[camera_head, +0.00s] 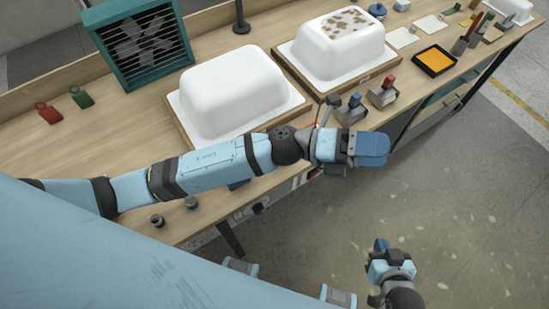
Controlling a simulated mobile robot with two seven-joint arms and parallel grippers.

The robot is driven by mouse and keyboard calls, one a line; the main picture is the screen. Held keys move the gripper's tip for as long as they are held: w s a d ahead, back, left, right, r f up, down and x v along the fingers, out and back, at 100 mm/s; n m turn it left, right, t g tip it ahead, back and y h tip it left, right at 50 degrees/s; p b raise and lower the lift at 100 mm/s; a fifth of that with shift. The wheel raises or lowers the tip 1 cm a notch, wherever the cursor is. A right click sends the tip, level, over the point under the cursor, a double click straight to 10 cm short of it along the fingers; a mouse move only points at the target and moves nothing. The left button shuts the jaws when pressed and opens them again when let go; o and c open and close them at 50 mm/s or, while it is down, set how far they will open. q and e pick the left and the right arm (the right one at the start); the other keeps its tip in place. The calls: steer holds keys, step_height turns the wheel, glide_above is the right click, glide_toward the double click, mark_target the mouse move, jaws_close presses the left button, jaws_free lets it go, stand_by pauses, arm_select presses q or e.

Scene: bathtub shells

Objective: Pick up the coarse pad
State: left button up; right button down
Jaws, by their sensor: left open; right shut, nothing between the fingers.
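Two grey blocks with knobs stand at the bench's front edge: a blue-knobbed block (350,111) and a red-knobbed block (384,92). I cannot tell from their look which is the coarse pad. My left gripper (371,149) is open and empty, just in front of and below the blue-knobbed block, apart from it and past the bench edge. My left arm crosses in front of the bench. My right gripper (381,246) is shut and empty, low over the floor, well away from the bench.
Two white tub shells (232,88) (325,52) sit on boards on the wooden bench. A teal fan box (140,45) stands behind. An orange-filled black tray (435,61) lies to the right. Red (48,113) and green (81,97) pieces lie left. The floor in front is clear.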

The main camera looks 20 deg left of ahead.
arm_select(q)
steer(key=s+a+f+m+g+y+b, duration=0.25)
steer(key=f+m+g+y, duration=0.65)
steer(key=m, duration=0.7)
steer(key=w+a+f+m+t+y+b, duration=0.1)
steer(key=w+a+f+m+t+y, duration=0.25)
steer(key=w+a+y, duration=0.45)
steer(key=w+a+f+m+t+y+b, duration=0.2)
steer(key=w+a+f+m+t+y, duration=0.3)
steer(key=a, duration=0.6)
steer(key=f+n, duration=0.1)
steer(key=f, duration=0.2)
steer(key=f+n+p, duration=0.1)
steer(key=f, duration=0.1)
steer(key=shift+w+d+f+n+g+h, duration=0.15)
steer(key=shift+w+f+n+g+h, duration=0.1)
steer(key=shift+f+g+h, duration=0.15)
steer(key=f, duration=0.2)
steer(key=s+f+p, duration=0.1)
steer(key=f, duration=0.1)
steer(key=shift+f, duration=0.75)
steer(key=shift+c, duration=0.5)
steer(key=c, duration=0.9)
